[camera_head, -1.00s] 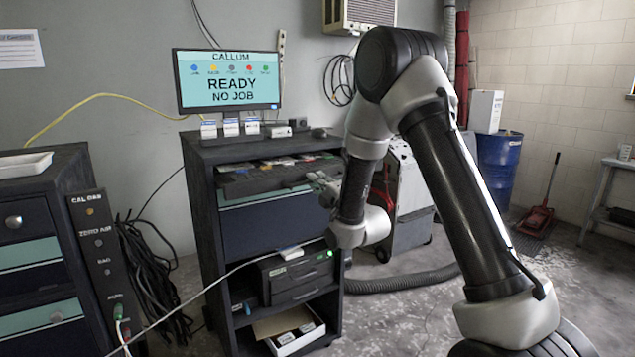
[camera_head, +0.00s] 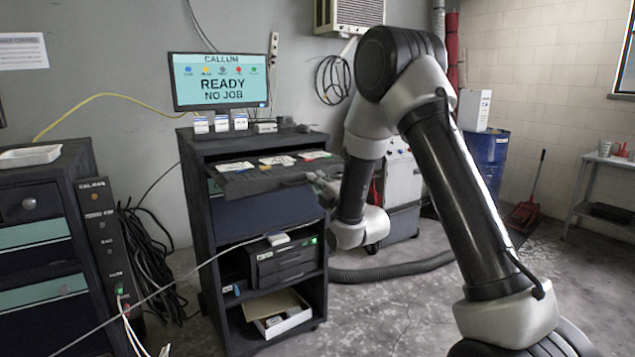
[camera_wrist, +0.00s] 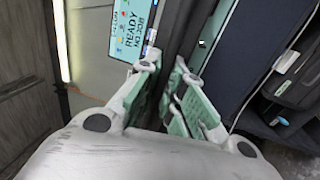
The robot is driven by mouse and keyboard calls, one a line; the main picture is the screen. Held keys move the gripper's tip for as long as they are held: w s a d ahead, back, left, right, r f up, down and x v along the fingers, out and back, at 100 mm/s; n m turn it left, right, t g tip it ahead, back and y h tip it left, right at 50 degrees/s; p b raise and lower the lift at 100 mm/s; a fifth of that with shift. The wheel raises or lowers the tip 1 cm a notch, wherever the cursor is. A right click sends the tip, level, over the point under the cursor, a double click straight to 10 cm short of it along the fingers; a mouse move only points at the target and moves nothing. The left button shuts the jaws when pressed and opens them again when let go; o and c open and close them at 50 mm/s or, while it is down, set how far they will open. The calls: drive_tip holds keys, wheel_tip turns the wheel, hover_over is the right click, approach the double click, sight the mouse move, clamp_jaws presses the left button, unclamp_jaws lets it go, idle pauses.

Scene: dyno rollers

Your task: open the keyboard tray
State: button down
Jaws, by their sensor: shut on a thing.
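The keyboard tray (camera_head: 262,181) is a dark flat shelf below the cabinet's top. It sticks out from the front of the dark cabinet (camera_head: 205,262), with several cards or packets lying on it. My gripper (camera_head: 322,184) is at the tray's right front end, partly hidden by my arm. In the wrist view, the green-padded fingers of my gripper (camera_wrist: 166,82) close on a dark strip, the tray's edge (camera_wrist: 180,25). The exact contact is partly hidden between the fingers.
A monitor (camera_head: 220,82) reading "READY NO JOB" stands on the cabinet. A printer-like box (camera_head: 284,262) and an open carton (camera_head: 270,315) sit on shelves below. A drawer unit (camera_head: 40,250) stands left. A hose (camera_head: 390,270) lies on the floor at right.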

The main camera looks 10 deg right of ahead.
drive_tip(key=c, duration=1.8)
unclamp_jaws()
drive_tip(key=v, duration=0.7)
drive_tip(key=shift+s+f, duration=0.15)
drive_tip(key=shift+s, duration=0.05)
